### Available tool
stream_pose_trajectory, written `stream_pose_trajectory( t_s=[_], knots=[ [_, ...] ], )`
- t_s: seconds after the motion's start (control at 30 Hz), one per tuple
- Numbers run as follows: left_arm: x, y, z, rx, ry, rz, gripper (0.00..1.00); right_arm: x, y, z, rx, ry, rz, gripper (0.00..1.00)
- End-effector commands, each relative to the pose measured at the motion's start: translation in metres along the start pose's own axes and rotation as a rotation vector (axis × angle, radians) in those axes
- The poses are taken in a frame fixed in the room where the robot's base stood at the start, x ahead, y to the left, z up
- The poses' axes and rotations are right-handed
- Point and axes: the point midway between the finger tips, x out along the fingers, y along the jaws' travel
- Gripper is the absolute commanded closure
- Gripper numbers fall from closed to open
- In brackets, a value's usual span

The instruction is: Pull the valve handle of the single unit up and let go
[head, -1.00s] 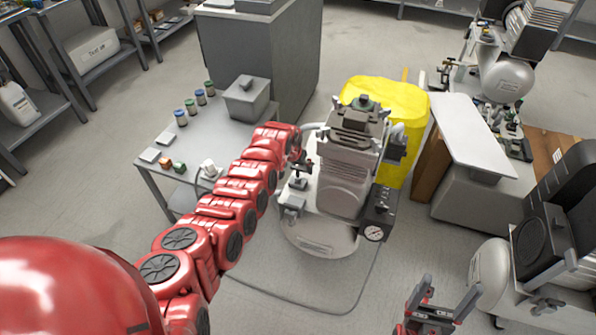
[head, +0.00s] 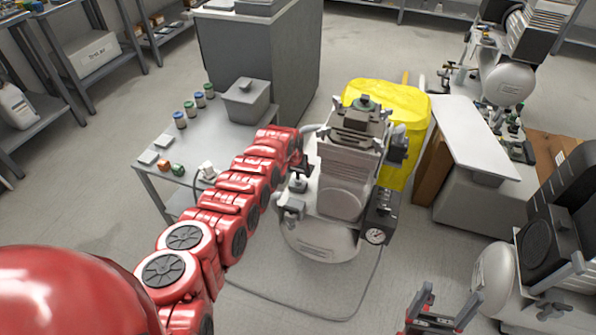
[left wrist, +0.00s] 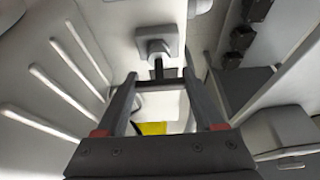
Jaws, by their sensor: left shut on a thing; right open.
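The single unit (head: 345,165) is a grey-white compressor on a round tank in the middle of the head view. My left gripper (head: 300,163) reaches its left side from the left arm and is shut on the valve handle there, which it largely hides. In the left wrist view, the two dark fingers of my left gripper (left wrist: 160,84) close on a dark bar, the valve handle (left wrist: 157,70), below a pale grey fitting (left wrist: 155,42). My right gripper (head: 446,300) is open and empty at the lower right, apart from the unit.
A grey table (head: 195,145) with small jars and a lidded box (head: 246,98) stands left of the unit. A yellow bin (head: 405,105) is close behind it. A black box with a gauge (head: 375,236) is on its right. Another compressor (head: 500,275) stands at right.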

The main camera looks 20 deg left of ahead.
Motion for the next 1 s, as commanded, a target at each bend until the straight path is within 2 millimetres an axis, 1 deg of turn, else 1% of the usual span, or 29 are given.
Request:
stream_pose_trajectory(
  t_s=[0.03,0.1,0.2,0.43,0.63,0.87,0.9,0.97,1.0],
  knots=[
    [0.0,0.0,0.0,0.0,0.0,0.0,0.72,0.0,0.0,0.0,0.0,0.0,0.0,0.18],
    [0.0,0.0,0.0,0.0,0.0,0.0,0.85,0.0,0.0,0.0,0.0,0.0,0.0,0.18],
    [0.0,0.0,0.0,0.0,0.0,0.0,1.0,0.0,0.0,0.0,0.0,0.0,0.0,0.18],
    [-0.001,0.0,0.0,0.0,0.0,0.0,1.0,0.002,0.0,0.0,0.0,0.0,0.0,0.18],
    [-0.018,-0.001,-0.007,-0.002,-0.002,-0.001,1.0,0.02,0.001,-0.003,0.0,0.0,0.0,0.18],
    [-0.015,-0.001,-0.007,-0.001,0.0,-0.001,1.0,0.017,0.001,-0.003,0.0,0.0,0.0,0.18],
    [-0.016,-0.001,-0.007,-0.001,0.001,-0.001,0.29,0.017,0.001,-0.003,0.0,0.0,0.0,0.18],
    [-0.016,-0.001,-0.007,-0.001,0.001,-0.001,0.18,0.017,0.001,-0.003,0.0,0.0,0.0,0.18],
    [-0.016,-0.001,-0.007,-0.001,0.001,-0.001,0.11,0.017,0.001,-0.003,0.0,0.0,0.0,0.18]
  ],
)
